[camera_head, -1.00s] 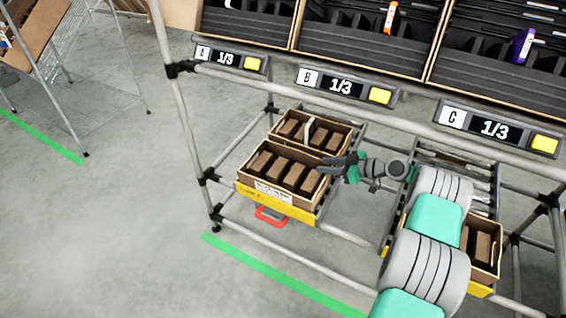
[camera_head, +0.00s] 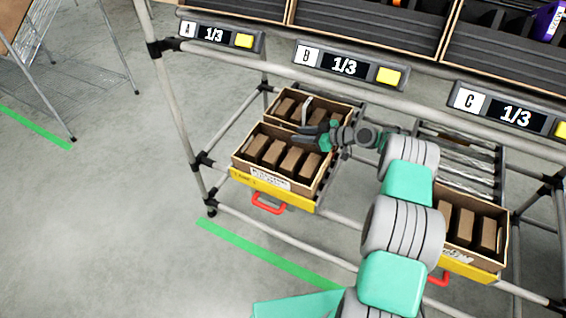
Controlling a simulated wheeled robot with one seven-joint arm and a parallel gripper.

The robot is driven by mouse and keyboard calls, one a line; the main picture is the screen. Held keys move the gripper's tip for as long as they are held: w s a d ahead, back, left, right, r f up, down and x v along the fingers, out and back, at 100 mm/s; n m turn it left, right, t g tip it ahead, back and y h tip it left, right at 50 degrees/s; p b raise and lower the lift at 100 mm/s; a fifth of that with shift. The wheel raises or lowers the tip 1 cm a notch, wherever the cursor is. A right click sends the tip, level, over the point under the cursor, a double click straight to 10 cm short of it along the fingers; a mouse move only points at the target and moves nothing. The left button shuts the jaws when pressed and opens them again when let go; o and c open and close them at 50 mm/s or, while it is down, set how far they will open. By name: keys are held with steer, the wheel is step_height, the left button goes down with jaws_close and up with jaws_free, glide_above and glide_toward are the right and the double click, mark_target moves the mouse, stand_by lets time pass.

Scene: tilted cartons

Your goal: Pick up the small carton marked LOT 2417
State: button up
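Small brown cartons (camera_head: 272,154) stand in a row in the front cardboard box (camera_head: 236,157) on the lower left of the rack. More small cartons (camera_head: 284,108) sit in the box behind it, and others (camera_head: 465,226) in a box at the right, partly hidden by my arm. No LOT 2417 marking can be read on any carton. My gripper (camera_head: 304,133) is over the border between the two left boxes, above their right part. Its dark fingers point left; at this size I cannot tell whether they are apart or hold anything.
The rack's upper rail carries displays A (camera_head: 214,34), B (camera_head: 346,66) and C (camera_head: 500,108), each reading 1/3. Grey posts (camera_head: 178,110) frame the lower shelf. Yellow strips (camera_head: 272,188) with red handles (camera_head: 268,204) front the boxes.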

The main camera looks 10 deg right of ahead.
jaws_close()
stand_by(1.4)
